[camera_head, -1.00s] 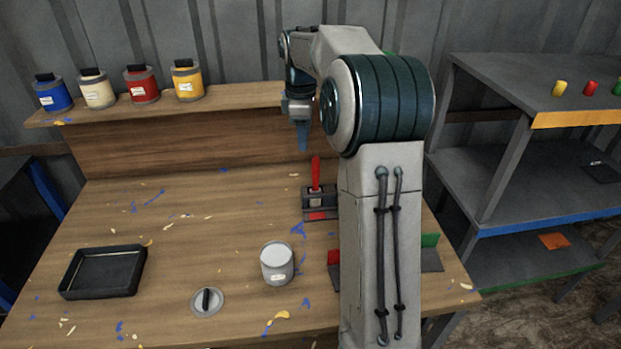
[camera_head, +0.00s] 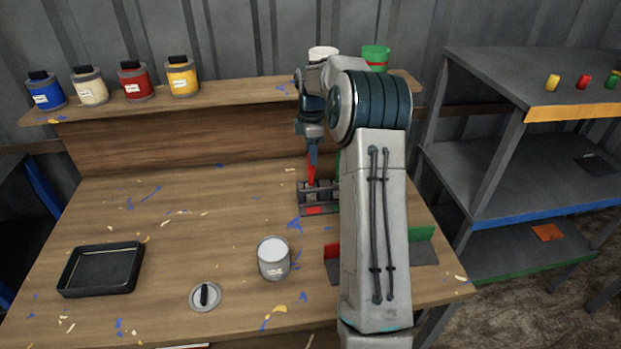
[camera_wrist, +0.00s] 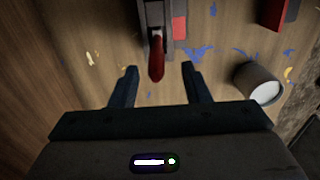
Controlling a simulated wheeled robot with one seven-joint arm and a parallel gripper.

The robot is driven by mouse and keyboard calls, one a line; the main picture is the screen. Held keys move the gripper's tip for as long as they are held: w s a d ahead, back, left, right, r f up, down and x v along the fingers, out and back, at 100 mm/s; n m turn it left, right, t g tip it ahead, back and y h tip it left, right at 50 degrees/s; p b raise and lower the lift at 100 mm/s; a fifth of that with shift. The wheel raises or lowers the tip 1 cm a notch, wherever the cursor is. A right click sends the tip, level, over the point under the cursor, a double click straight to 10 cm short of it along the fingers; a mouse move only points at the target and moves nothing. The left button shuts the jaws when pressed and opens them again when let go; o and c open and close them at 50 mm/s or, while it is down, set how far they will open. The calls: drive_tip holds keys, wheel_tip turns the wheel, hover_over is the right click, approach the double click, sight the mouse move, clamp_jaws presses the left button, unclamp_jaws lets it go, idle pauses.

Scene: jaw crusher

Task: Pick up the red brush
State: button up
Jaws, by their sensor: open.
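The red brush (camera_head: 311,174) stands upright in a dark holder (camera_head: 320,211) on the workbench, its red handle pointing up. In the wrist view the red brush (camera_wrist: 156,62) shows between and just ahead of my fingertips, with the holder (camera_wrist: 151,12) beyond it. My gripper (camera_head: 312,150) is at the top of the handle in the head view. In the wrist view my gripper (camera_wrist: 158,70) is open, one finger on each side of the handle's line, with gaps on both sides. The brush's lower part is hidden in the holder.
A grey can (camera_head: 274,258) stands nearer on the bench (camera_head: 180,235), beside a round lid (camera_head: 205,296) and a black tray (camera_head: 101,269). A red-and-green divided stand (camera_head: 424,252) is partly hidden by my arm. Paint jars (camera_head: 136,81) line the back shelf. The bench's left-middle is mostly clear.

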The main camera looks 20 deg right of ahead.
drive_tip(key=p, duration=0.1)
hover_over(311, 184)
drive_tip(key=shift+w+d+f, duration=0.1)
drive_tip(key=shift+w+f, duration=0.05)
drive_tip(key=shift+f, duration=0.7)
drive_tip(key=shift+w+d+f, duration=0.1)
drive_tip(key=shift+w+f, duration=0.05)
drive_tip(key=shift+f, duration=0.65)
drive_tip(key=shift+w+d+f, duration=0.1)
drive_tip(key=shift+w+f, duration=0.05)
drive_tip(key=shift+f, duration=0.7)
clamp_jaws()
